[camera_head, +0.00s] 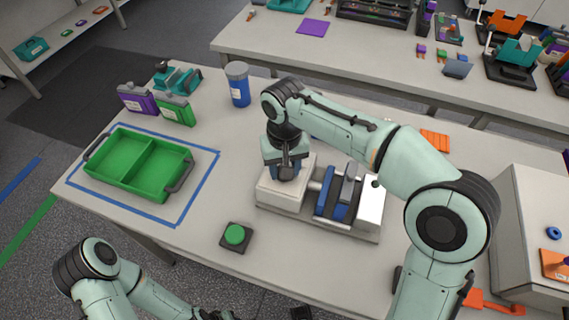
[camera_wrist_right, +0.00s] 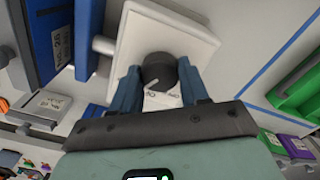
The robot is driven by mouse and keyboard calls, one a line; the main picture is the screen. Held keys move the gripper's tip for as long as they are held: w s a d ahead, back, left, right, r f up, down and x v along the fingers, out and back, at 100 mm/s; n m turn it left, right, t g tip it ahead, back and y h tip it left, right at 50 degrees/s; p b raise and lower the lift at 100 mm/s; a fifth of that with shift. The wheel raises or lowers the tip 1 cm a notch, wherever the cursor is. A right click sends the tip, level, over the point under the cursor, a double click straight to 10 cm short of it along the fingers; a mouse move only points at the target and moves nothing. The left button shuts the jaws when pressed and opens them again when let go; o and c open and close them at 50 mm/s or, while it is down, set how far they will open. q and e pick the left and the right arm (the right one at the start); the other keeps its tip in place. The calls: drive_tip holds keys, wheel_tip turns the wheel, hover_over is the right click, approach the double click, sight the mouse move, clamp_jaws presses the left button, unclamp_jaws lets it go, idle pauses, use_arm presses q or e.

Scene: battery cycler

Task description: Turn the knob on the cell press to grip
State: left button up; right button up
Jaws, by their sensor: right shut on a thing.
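The cell press (camera_head: 370,208) stands on the table, with a white block at each end and blue plates between them. In the right wrist view, its black round knob (camera_wrist_right: 157,68) sits on a white block (camera_wrist_right: 187,38) and has a white pointer line. Small printed marks below the knob are too small to read surely. My right gripper (camera_head: 287,172) points down over the press's left block. Its blue fingers (camera_wrist_right: 158,82) are shut on the knob, one on each side. In the head view the knob is hidden. My left gripper (camera_head: 218,315) is low at the bottom edge, partly cut off.
A green button (camera_head: 235,234) sits in front of the press. A green tray (camera_head: 122,180) lies inside a blue tape outline at left. A blue bottle (camera_head: 239,86) and purple (camera_head: 136,101) and green (camera_head: 174,112) packs stand behind. Table between tray and press is clear.

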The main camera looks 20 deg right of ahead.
use_arm(q)
drive_tip(key=shift+w+r, duration=0.1)
drive_tip(key=shift+r, duration=0.1)
use_arm(e)
drive_tip(key=shift+m, duration=0.6)
drive_tip(key=o, duration=1.1)
drive_tip(key=shift+c, duration=0.2)
use_arm(q)
drive_tip(key=r+p, duration=0.1)
drive_tip(key=w+r+p, duration=0.2)
drive_tip(key=r, duration=0.1)
use_arm(e)
wheel_tip(320, 180, up, 13)
drive_tip(key=shift+r, duration=0.2)
